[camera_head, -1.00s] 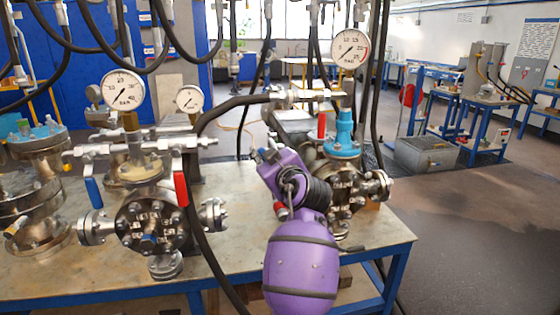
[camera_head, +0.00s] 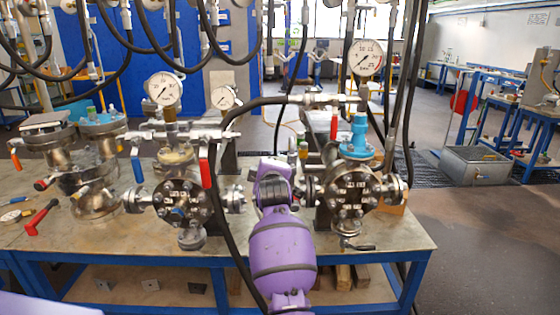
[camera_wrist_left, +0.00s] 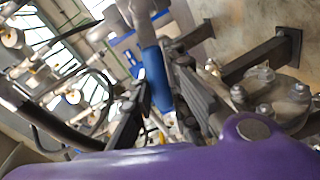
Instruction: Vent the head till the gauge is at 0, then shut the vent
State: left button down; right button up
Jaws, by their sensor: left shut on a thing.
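My left arm (camera_head: 283,245) is purple and reaches up from the bottom middle, in front of the right flanged vessel (camera_head: 352,190). It hides its own gripper in the head view. In the left wrist view my left gripper (camera_wrist_left: 160,112) is shut around a blue lever handle (camera_wrist_left: 153,68). The right vessel has a large round gauge (camera_head: 369,58), its needle pointing to the lower left; the exact reading is too small to tell. My right gripper is not in view.
Another flanged vessel (camera_head: 182,200) stands left, with a large gauge (camera_head: 163,88), a blue lever (camera_head: 137,170) and a red lever (camera_head: 205,173). A black hose (camera_head: 222,190) runs down left of my arm. Several black hoses hang above. The bench's front strip is mostly clear.

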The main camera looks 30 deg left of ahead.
pick_arm(q)
jog(key=shift+f+n+p, duration=0.35)
jog(key=shift+f+n, duration=0.05)
jog(key=shift+n, duration=0.2)
jog(key=shift+f+n+h+p, duration=0.4)
jog(key=shift+f+n+p, duration=0.05)
jog(key=shift+f+n, duration=0.25)
jog(key=shift+f, duration=0.1)
jog(key=c, duration=1.7)
grip_release()
jog(key=shift+o, duration=0.2)
jog(key=shift+s, duration=0.15)
jog(key=v, duration=1.2)
jog(key=shift+a, duration=0.15)
